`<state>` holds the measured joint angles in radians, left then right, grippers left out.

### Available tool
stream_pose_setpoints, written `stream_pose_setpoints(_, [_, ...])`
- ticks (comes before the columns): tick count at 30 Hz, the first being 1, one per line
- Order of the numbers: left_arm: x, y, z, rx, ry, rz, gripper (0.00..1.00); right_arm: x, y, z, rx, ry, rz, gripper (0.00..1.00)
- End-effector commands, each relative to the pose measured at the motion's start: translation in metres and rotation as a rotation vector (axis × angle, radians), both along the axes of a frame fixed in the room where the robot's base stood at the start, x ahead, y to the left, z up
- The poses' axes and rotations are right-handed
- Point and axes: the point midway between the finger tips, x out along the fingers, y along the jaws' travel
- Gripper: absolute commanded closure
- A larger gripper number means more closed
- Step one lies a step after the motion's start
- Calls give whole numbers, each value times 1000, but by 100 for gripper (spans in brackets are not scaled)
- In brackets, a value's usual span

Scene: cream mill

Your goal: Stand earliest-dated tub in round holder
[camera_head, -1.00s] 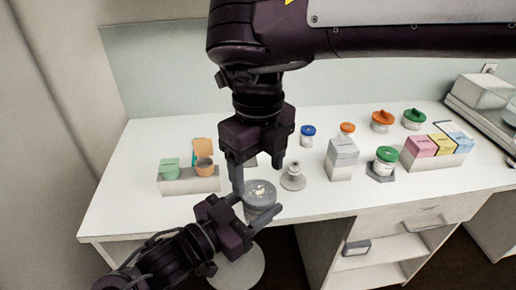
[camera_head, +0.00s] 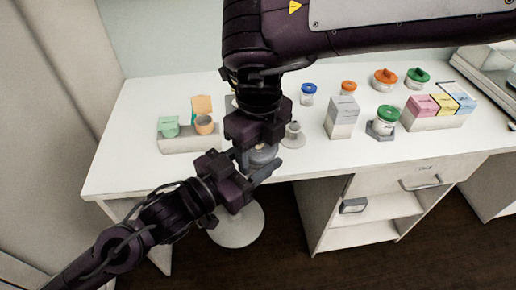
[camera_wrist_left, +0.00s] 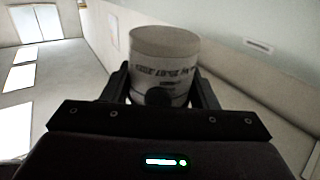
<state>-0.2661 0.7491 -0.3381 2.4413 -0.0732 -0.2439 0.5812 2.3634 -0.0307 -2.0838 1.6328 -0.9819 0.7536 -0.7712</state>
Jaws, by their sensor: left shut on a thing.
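My left gripper (camera_head: 262,168) is shut on a pale tub with a grey top (camera_head: 263,155), held near the table's front edge. In the left wrist view the tub (camera_wrist_left: 165,65) stands between the fingers; its dark print is upside down and I cannot read it surely. My right gripper (camera_head: 262,148) points down right at that tub; its fingertips are mostly hidden, so I cannot tell whether they touch it. Other tubs stand at the back: blue-lidded (camera_head: 308,93), orange-lidded (camera_head: 348,88), larger orange-lidded (camera_head: 384,79), green-lidded (camera_head: 417,78). Another green-lidded tub (camera_head: 386,119) sits on a grey base.
A pale block (camera_head: 190,144) with a green piece and an orange cup is at left. A round-based white piece (camera_head: 293,135) stands right of the grippers. A grey-white box (camera_head: 342,118) and a rack of coloured boxes (camera_head: 436,121) are further right. A round stool (camera_head: 238,226) is below.

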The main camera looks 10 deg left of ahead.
Motion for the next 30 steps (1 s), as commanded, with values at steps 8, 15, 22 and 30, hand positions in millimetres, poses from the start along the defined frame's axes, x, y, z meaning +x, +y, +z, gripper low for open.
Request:
stream_pose_setpoints(8, [0, 0, 0, 0, 0, 1, 29, -3, 3, 0, 4, 6, 9, 67])
stream_pose_setpoints(15, [0, 0, 0, 0, 0, 1, 21, -2, 2, 0, 3, 4, 7, 67])
stream_pose_setpoints(22, [5, 3, -24, 42, 29, -1, 21, -2, 2, 0, 3, 4, 6, 67])
stream_pose_setpoints(30, [18, 30, -148, 242, 182, 1, 21, -2, 2, 0, 3, 4, 6, 67])
